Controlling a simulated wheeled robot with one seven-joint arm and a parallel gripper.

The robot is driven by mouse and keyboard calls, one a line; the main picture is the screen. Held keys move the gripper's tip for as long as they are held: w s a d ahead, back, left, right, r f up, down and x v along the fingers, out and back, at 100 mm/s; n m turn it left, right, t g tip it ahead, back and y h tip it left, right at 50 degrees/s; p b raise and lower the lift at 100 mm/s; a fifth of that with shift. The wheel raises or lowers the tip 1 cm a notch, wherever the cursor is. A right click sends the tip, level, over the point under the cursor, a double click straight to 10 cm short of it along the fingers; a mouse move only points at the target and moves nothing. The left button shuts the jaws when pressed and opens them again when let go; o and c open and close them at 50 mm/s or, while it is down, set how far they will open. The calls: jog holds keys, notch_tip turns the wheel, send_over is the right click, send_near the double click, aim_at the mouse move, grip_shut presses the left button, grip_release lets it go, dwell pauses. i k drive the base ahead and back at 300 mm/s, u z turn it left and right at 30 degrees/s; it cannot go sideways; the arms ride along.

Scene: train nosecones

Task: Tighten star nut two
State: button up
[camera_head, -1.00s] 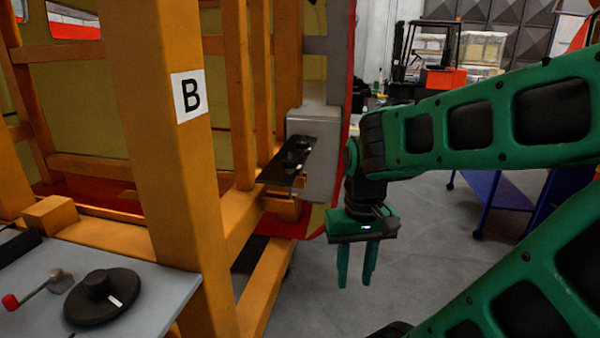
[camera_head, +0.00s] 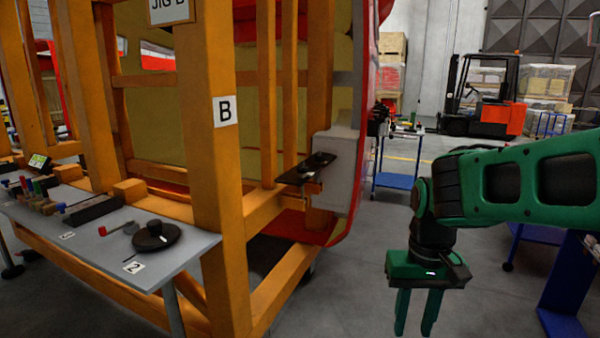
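A dark knob (camera_head: 321,158), which may be a star nut, sits on a black plate (camera_head: 300,175). The plate sticks out from a grey block on the orange jig's right side. The knob is too small for me to make out its shape or a number. A black round disc (camera_head: 157,237) with a raised hub lies on the grey table, near a label "2" (camera_head: 134,267). My gripper (camera_head: 416,318) is green, points down and is open, with nothing between its fingers. It hangs to the right of the jig and below the plate, clear of both.
The orange jig frame (camera_head: 222,190), marked "B", stands between the grey table (camera_head: 105,255) and the plate. A red-handled tool (camera_head: 118,228) and coloured blocks lie on the table. Blue carts (camera_head: 395,181) and a forklift (camera_head: 485,95) stand behind. Grey floor is free beside the jig.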

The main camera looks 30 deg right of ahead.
aim_at(302, 170)
jog(key=z, duration=0.5)
jog(key=i, duration=1.5)
